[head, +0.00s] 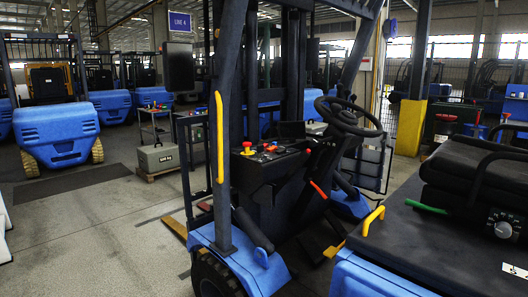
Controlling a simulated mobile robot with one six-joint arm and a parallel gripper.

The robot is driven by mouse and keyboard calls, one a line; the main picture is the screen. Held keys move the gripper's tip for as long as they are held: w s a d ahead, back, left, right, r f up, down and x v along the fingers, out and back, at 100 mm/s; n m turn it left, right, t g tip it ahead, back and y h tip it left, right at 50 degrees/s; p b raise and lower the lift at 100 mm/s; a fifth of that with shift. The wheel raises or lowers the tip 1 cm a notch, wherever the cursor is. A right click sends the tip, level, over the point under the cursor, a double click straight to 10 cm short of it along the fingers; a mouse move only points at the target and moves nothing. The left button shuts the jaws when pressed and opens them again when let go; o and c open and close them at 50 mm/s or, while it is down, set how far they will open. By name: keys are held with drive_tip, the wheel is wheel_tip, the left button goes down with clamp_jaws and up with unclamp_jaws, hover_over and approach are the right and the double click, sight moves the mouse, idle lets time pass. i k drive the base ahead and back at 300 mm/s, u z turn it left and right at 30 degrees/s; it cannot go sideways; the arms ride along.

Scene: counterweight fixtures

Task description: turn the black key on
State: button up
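The black dash panel (285,163) of a blue forklift stands in the middle of the head view. It carries a red mushroom knob (247,146) on a yellow base and several small coloured controls (268,148). I cannot pick out a black key among them; it is too small or hidden. A black steering wheel (348,117) is to the right of the panel. My gripper is not in view.
A yellow grab handle (219,136) and dark upright posts stand in front of the dash. At right is a blue-and-black machine body with a yellow handle (373,221) and a round dial (503,229). A grey weight block (158,159) stands behind.

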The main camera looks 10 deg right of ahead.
sight(260, 147)
drive_tip(key=k, duration=1.1)
drive_tip(key=u, duration=0.3)
drive_tip(key=i, duration=0.5)
drive_tip(key=u, duration=0.65)
drive_tip(key=i, duration=1.8)
drive_tip(key=z, duration=0.35)
